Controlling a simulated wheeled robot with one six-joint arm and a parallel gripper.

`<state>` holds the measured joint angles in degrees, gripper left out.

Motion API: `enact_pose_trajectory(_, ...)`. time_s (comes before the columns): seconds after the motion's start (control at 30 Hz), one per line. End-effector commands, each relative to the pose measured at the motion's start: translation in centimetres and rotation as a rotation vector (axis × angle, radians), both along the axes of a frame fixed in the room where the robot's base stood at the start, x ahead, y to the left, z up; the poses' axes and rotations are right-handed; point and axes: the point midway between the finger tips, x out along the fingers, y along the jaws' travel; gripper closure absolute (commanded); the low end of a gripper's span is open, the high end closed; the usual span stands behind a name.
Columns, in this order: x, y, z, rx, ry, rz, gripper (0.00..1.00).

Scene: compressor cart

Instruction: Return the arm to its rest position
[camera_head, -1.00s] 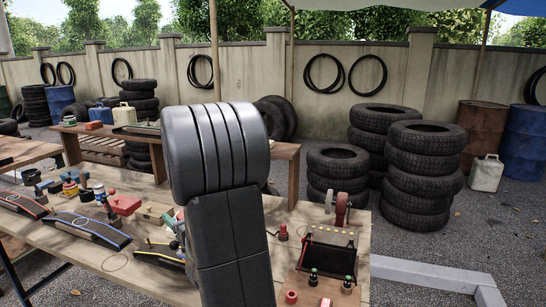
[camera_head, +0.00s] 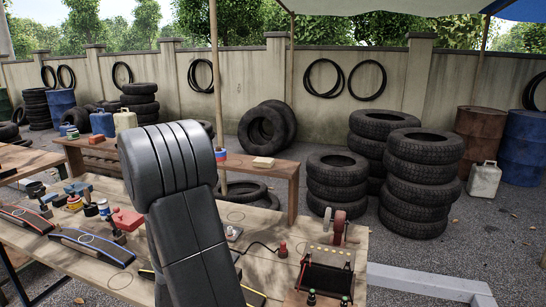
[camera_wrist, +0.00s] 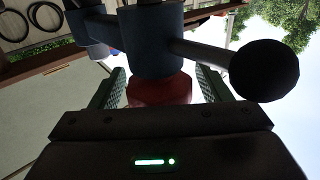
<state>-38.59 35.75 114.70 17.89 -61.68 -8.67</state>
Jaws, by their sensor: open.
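My arm (camera_head: 185,210) stands large in the middle of the head view, tilted to the left over the workbench (camera_head: 245,222). It hides part of the bench, and my gripper is not visible there. In the wrist view my gripper (camera_wrist: 160,75) is open, with its two green-lined fingers apart. A blue cylindrical part (camera_wrist: 152,40) with a rod and a black ball knob (camera_wrist: 264,70) looms close in front of the fingers. A dark red piece (camera_wrist: 160,90) shows between the fingers. I cannot tell whether anything touches the fingers.
A second table (camera_head: 285,178) stands behind. Tyre stacks (camera_head: 422,180) and a grey floor beam (camera_head: 430,283) are at right.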

Motion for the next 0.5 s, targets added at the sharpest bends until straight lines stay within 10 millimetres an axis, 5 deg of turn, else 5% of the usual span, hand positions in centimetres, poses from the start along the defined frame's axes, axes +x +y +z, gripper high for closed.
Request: enact_pose_trajectory(0.5,0.10,-0.25,0.16,-0.001,0.001,-0.171,0.29)
